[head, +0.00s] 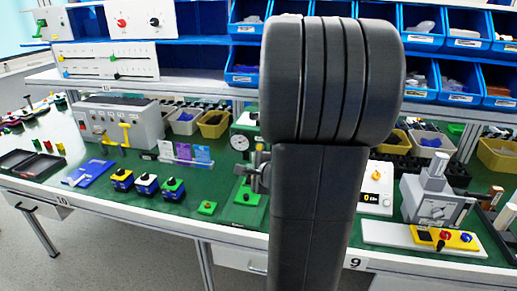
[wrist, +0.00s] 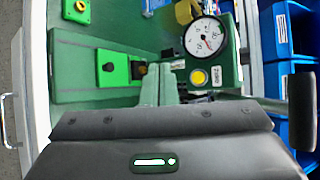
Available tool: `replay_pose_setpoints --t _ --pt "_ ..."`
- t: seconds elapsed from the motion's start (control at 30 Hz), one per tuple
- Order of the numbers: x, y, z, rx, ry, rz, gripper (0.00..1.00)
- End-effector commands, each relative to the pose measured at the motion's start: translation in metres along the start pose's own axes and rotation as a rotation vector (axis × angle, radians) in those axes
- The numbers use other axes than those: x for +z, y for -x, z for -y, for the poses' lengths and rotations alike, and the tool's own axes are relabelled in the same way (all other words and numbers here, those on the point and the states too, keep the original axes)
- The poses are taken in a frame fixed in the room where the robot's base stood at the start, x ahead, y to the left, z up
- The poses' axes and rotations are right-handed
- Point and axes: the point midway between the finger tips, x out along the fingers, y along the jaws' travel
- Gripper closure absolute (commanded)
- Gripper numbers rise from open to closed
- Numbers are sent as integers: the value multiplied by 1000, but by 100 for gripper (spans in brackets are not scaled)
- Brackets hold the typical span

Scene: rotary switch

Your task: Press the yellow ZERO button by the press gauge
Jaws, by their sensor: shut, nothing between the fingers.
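The yellow button (wrist: 198,77) is round with a pale ring and sits on a green panel, beside a small label (wrist: 215,76). The white round gauge (wrist: 206,37) is on the same panel; it also shows in the head view (head: 239,142). My gripper (wrist: 160,72) is shut and empty. In the wrist view its fingertips appear just left of the yellow button, with a visible gap. I cannot tell the depth between them. In the head view my gripper (head: 258,178) is in front of the press, partly hidden by my arm.
A green block with a black button (wrist: 108,67) lies left of my fingers in the wrist view. A grey machine (head: 436,200) stands right of my arm. Blue bins (head: 461,82) fill the shelf behind. Several small button boxes (head: 147,184) stand on the left.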

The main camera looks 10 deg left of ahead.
Motion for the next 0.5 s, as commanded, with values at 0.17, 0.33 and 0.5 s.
replay_pose_setpoints --t 0.17,0.33,0.5 --pt "-8 -11 10 2 -1 0 100" --pt "-21 -28 23 2 -2 -1 100" --pt "-33 -45 33 1 0 0 100"
